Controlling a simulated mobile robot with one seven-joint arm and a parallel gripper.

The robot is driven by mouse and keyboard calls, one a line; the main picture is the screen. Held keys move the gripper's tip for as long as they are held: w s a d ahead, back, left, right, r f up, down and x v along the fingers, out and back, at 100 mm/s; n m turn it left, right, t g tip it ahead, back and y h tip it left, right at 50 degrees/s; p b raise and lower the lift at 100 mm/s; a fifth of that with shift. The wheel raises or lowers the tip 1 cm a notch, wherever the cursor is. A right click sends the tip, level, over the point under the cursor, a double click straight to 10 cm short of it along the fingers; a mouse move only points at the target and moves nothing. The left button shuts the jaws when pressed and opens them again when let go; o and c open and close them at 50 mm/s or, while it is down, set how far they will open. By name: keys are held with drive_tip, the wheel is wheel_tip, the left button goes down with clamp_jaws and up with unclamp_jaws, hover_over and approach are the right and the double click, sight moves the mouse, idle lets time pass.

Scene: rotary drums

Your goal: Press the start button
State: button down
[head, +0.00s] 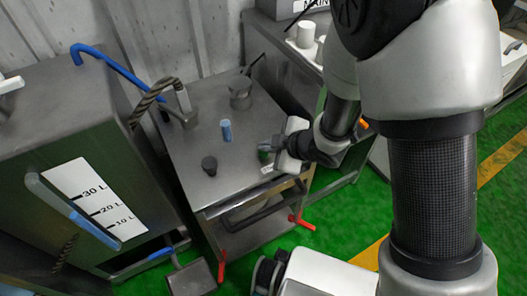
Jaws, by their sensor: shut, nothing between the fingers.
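My gripper (271,153) is shut and empty, at the right side of the grey metal cabinet top (185,150). A small greenish piece, which may be the start button (264,147), shows right at the fingertips. I cannot tell whether the fingers touch it or whether it is pressed. A small white label (267,169) lies just below the fingertips. A blue upright cylinder (226,130) and a black knob (209,166) stand on the same top, to the left of my gripper.
A metal tank (60,110) with a litre scale (95,203) stands at the left. A braided hose (150,97) and a metal pot (240,93) are at the back of the cabinet top. Red handles (301,222) stick out at the cabinet's lower front. Green floor (335,215) is open at the right.

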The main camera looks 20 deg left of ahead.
sight(267, 155)
drive_tip(key=shift+f+b, duration=0.55)
drive_tip(key=shift+f, duration=0.05)
idle(0.3)
idle(0.3)
drive_tip(key=shift+r+p, duration=0.8)
drive_tip(key=shift+r, duration=0.2)
wheel_tip(267, 155, up, 5)
drive_tip(key=p, duration=0.4)
idle(0.6)
